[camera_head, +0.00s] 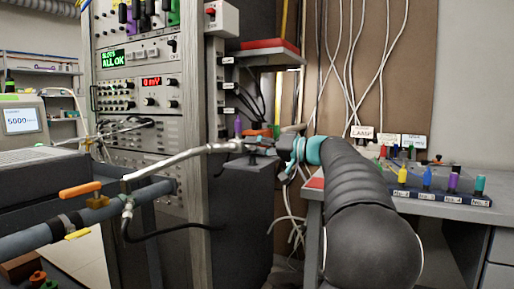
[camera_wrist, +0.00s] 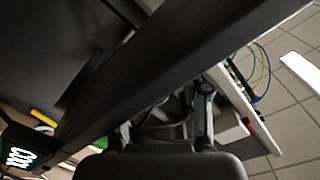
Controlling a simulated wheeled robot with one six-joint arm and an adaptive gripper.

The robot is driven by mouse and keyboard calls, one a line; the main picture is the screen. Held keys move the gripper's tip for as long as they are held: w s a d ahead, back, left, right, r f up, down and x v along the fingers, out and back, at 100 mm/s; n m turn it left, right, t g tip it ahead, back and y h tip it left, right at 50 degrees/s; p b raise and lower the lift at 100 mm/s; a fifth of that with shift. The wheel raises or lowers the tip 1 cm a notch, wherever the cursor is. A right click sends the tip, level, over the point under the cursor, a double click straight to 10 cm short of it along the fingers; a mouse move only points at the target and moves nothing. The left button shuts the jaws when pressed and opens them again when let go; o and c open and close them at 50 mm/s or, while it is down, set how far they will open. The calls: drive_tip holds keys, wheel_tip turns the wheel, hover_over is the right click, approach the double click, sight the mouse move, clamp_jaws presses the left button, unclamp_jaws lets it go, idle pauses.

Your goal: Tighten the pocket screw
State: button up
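I cannot pick out the pocket screw in either view. In the head view my arm reaches away from the camera, and my gripper (camera_head: 262,146) is small and dark beside a dark cabinet (camera_head: 243,220). A silver pipe (camera_head: 170,160) ends close to it in the picture; I cannot tell whether they touch. In the wrist view my gripper (camera_wrist: 178,118) shows as dark linkages at the lower middle. A wide dark beam (camera_wrist: 190,60) crosses in front and hides the fingertips, so their opening and any held thing are unclear.
An instrument rack (camera_head: 140,90) stands left of my gripper. An orange-handled valve (camera_head: 80,190) sits on pipework at the left. A grey bench (camera_head: 450,207) with several coloured-top items stands at right. White cables hang behind. The wrist view shows tiled floor (camera_wrist: 285,120) at right.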

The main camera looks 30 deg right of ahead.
drive_tip(key=shift+d+f, duration=0.1)
drive_tip(key=shift+f, duration=0.05)
idle(0.4)
drive_tip(key=shift+n+b, duration=0.4)
drive_tip(key=shift+n, duration=0.7)
drive_tip(key=n, duration=0.5)
drive_tip(key=shift+s+n, duration=0.1)
drive_tip(key=shift+n, duration=0.2)
drive_tip(key=v, duration=1.3)
drive_tip(key=s+a+f+m+g+h+p, duration=0.1)
drive_tip(key=a+f+m+g, duration=0.1)
drive_tip(key=a+f+m, duration=0.3)
drive_tip(key=s+a+f+g+h, duration=0.1)
drive_tip(key=a+f+g+h, duration=0.15)
drive_tip(key=a, duration=0.45)
drive_tip(key=s+a+f+m+g+h+p, duration=0.1)
drive_tip(key=s+a+f+g, duration=0.1)
drive_tip(key=s+a+f, duration=0.2)
drive_tip(key=s+a+f+g+h+p, duration=0.1)
drive_tip(key=s+a+f+p, duration=0.1)
drive_tip(key=s+a+f, duration=0.2)
drive_tip(key=shift+s+a+f+m+g+h, duration=0.4)
drive_tip(key=shift+s+a, duration=1.15)
drive_tip(key=shift+a, duration=1.05)
